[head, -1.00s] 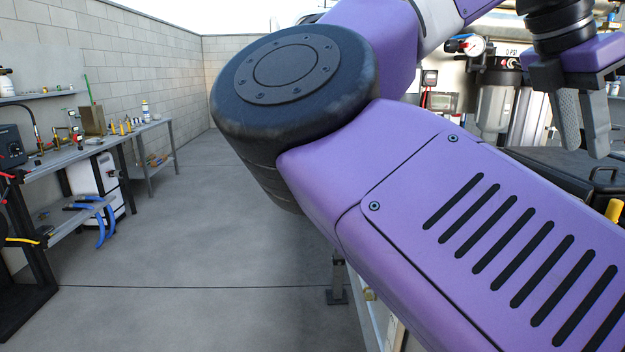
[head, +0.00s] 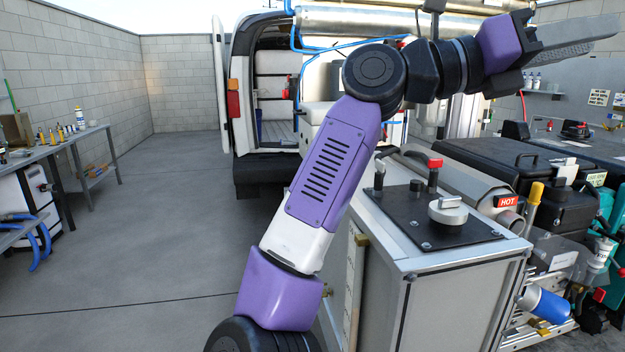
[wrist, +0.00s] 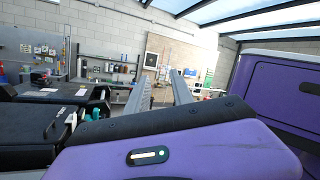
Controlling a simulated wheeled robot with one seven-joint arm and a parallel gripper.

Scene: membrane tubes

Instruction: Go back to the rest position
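My gripper (head: 590,38) is at the upper right of the head view, raised above the black cases and pointing right. In the wrist view my gripper (wrist: 161,82) shows two grey ribbed fingers standing apart with nothing between them. It is open, empty and touches nothing that I can see. My purple arm runs from the bottom middle of the head view up to a dark round joint, then bends right to the gripper. The membrane tubes cannot be made out clearly; long metal cylinders (head: 400,23) lie high behind the arm.
A metal cabinet (head: 455,310) with a black top plate stands right of my arm. Black cases (head: 500,160) and a blue bottle (head: 545,304) are further right. A white van (head: 225,90) stands open behind. A workbench (head: 60,145) lines the left wall. The floor between is clear.

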